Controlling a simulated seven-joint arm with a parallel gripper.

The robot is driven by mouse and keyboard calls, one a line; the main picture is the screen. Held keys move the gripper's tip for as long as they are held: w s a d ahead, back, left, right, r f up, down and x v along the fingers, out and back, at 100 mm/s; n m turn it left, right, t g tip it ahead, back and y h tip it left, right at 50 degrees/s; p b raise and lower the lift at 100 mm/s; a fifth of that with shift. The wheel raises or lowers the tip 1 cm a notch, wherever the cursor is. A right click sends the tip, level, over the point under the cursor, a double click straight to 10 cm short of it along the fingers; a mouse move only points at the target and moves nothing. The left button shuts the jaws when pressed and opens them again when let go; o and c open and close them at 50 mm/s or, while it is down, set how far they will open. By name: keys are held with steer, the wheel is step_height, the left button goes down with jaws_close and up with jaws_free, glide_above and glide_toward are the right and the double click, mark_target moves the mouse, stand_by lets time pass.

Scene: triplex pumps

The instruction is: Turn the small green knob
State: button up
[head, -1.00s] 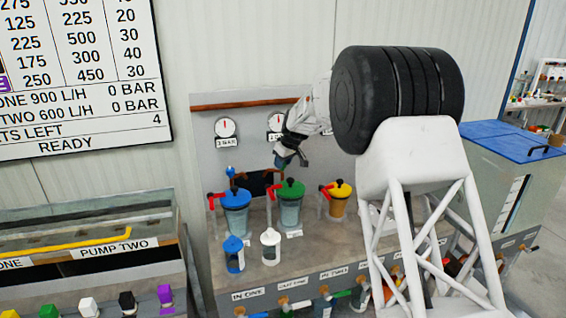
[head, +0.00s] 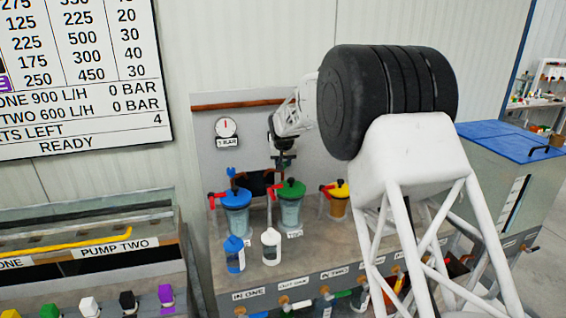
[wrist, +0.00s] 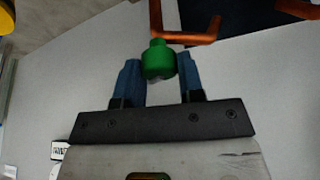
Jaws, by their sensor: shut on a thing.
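The small green knob (wrist: 158,62) shows in the wrist view between the two blue fingers of my gripper (wrist: 160,80). My gripper is shut on the knob. In the head view my gripper (head: 284,163) points down in front of the back panel, just above the green-lidded canister (head: 291,190). The small green knob cannot be made out in the head view, where my gripper and wrist cover that spot.
Blue-lidded (head: 236,200) and yellow-lidded (head: 339,192) canisters stand beside the green-lidded one. A blue bottle (head: 235,255) and a white bottle (head: 271,247) stand in front. A gauge (head: 227,128) is on the panel. Copper pipe (wrist: 190,38) runs close to the knob.

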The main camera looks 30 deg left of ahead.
steer(key=shift+a+m+t+h, duration=0.15)
steer(key=shift+m+h, duration=0.3)
steer(key=shift+m, duration=0.8)
steer(key=shift+d+m+t+h, duration=0.15)
steer(key=shift+m+h, duration=0.3)
steer(key=shift+m, duration=0.8)
steer(key=shift+a, duration=0.1)
steer(key=o, duration=0.9)
steer(key=shift+r, duration=0.1)
steer(key=v, duration=0.7)
steer(key=shift+s+r, duration=0.2)
steer(key=shift+r, duration=0.15)
